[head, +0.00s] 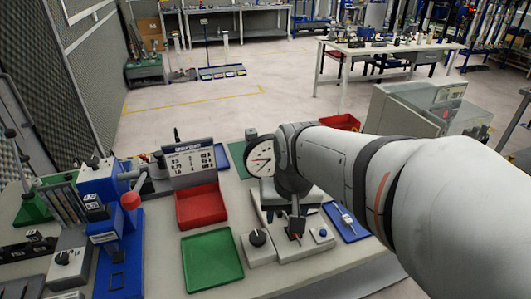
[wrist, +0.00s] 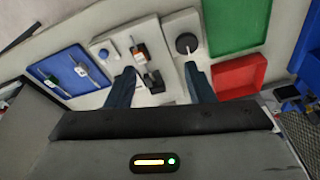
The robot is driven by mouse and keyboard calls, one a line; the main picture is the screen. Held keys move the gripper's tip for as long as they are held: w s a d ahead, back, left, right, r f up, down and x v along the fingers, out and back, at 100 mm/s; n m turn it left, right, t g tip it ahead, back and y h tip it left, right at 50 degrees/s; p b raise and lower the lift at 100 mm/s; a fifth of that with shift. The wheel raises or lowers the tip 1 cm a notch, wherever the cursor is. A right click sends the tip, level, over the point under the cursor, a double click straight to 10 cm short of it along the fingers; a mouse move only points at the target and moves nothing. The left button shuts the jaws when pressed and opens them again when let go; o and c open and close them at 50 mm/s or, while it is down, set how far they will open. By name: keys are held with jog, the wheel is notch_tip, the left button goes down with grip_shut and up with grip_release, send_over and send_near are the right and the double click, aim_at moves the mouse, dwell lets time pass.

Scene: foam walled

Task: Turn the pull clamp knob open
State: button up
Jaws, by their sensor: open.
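A black round knob (head: 258,238) sits on a small pale box on the table, left of my gripper; I take it for the clamp knob. It also shows in the wrist view (wrist: 187,43), upper right, beyond the right fingertip. Beside it is a pale plate with a small dark and orange fixture (wrist: 139,52) and a blue button (head: 322,233). My gripper (wrist: 161,70) is open and empty, its two dark fingers spread above the plate and box. In the head view the gripper (head: 297,224) hides part of the fixture. Contact with the knob is not visible.
A green tray (head: 212,262) and red tray (head: 201,206) lie left of the knob. A blue tray (head: 346,223) with small tools lies right. A blue press (head: 115,245) stands at the left.

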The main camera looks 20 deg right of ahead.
jog(key=w+d+f+m+p, duration=0.1)
jog(key=w+d+f+m, duration=0.1)
jog(key=w+d+m, duration=0.2)
jog(key=w+d+f+m+g+p, duration=0.1)
jog(key=w+d+f+m, duration=0.1)
jog(key=w+d+m, duration=0.2)
jog(key=w+d+f+m+g+p, duration=0.1)
jog(key=w+d+f+m, duration=0.1)
jog(key=w+d+m, duration=0.2)
jog(key=shift+w+d, duration=0.2)
jog(key=shift+w, duration=1.6)
jog(key=shift+w+d+f, duration=0.1)
jog(key=shift+d+f, duration=0.05)
jog(key=shift+f, duration=0.05)
jog(key=shift+m, duration=0.3)
notch_tip(320, 180, down, 8)
jog(key=shift+r+p, duration=0.2)
jog(key=shift+p, duration=0.5)
jog(key=shift+c, duration=0.3)
jog(key=c, duration=0.9)
